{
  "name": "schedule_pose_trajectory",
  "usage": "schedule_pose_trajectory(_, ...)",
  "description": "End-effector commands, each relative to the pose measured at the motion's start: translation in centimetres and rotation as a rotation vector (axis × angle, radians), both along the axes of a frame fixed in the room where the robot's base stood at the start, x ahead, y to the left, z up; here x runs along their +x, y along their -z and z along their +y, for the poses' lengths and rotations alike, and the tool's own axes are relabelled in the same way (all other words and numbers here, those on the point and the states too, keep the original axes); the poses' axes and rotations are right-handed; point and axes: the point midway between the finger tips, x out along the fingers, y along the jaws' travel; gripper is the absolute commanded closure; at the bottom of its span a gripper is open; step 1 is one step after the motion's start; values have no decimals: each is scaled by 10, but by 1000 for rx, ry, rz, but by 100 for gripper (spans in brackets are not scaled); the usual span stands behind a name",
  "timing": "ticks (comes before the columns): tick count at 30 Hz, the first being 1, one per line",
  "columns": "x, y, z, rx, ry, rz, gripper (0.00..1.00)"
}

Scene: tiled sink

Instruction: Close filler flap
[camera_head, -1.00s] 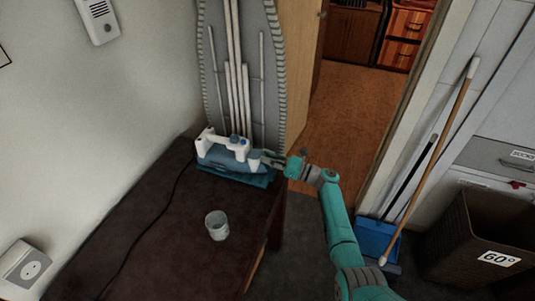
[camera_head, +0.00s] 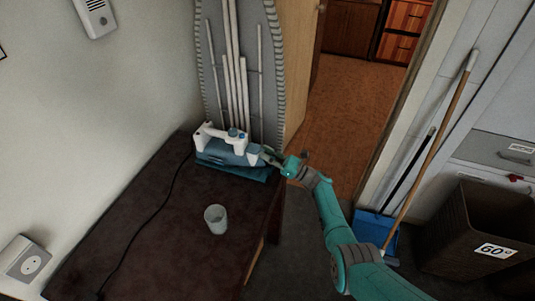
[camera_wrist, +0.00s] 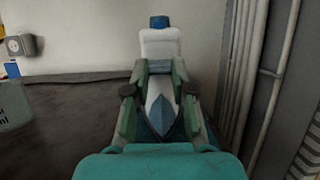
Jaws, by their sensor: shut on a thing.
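A white and blue iron (camera_head: 225,150) lies on a blue base at the far end of the dark table (camera_head: 150,235). My gripper (camera_head: 272,157) is at the iron's right end. In the wrist view, the iron (camera_wrist: 160,45) points towards me, and its pale, blue-edged nose lies between the green fingers of my gripper (camera_wrist: 160,88). The fingers are closed against the nose part. I cannot make out the filler flap separately, nor whether it is open or shut; the fingers partly cover that area.
A grey cup (camera_head: 215,219) stands on the table, left of my arm. A dark cord (camera_head: 150,225) runs along the table's left side. An ironing board (camera_head: 240,70) stands upright just behind the iron. A broom (camera_head: 430,150) and a brown basket (camera_head: 485,230) stand at the right.

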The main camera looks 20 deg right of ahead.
Motion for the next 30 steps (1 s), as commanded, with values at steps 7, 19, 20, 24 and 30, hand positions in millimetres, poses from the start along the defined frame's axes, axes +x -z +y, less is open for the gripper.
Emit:
schedule_pose_trajectory(7, 0, 0, 1, 0, -1, 1, 50)
schedule_pose_trajectory(19, -6, 4, -6, 0, 1, 3, 50)
schedule_pose_trajectory(20, -9, 6, -9, 0, 1, 3, 50)
schedule_pose_trajectory(24, -25, 14, -25, 0, 2, 3, 50)
schedule_pose_trajectory(30, -52, 29, -51, 0, 2, 3, 50)
